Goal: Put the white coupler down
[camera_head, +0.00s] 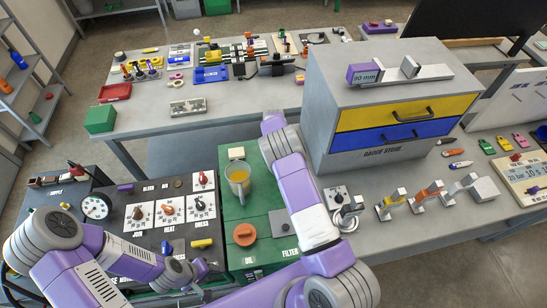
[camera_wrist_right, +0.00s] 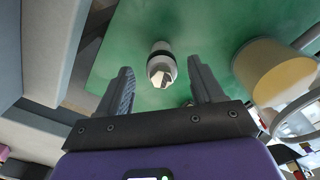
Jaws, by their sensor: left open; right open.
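In the right wrist view, the white coupler (camera_wrist_right: 160,68) is a short pale cylinder with a dark band, over the green surface (camera_wrist_right: 125,45). It lies between and beyond the spread fingers of my right gripper (camera_wrist_right: 160,88), with a gap to each finger. Whether it rests on the green is hard to tell. In the head view, my right gripper is hidden, and a cream block (camera_head: 236,153) sits at the back of the green top (camera_head: 262,205); I cannot tell whether it is the coupler. My left gripper (camera_head: 200,277) is open and empty over the dark control panel.
A beaker of yellow liquid (camera_head: 238,180) stands on the green top, close to my right gripper's right side in its wrist view. An orange cap (camera_head: 244,235) lies nearer me. The grey drawer cabinet (camera_head: 350,100) rises at right. A green box (camera_head: 100,119) is on the far table.

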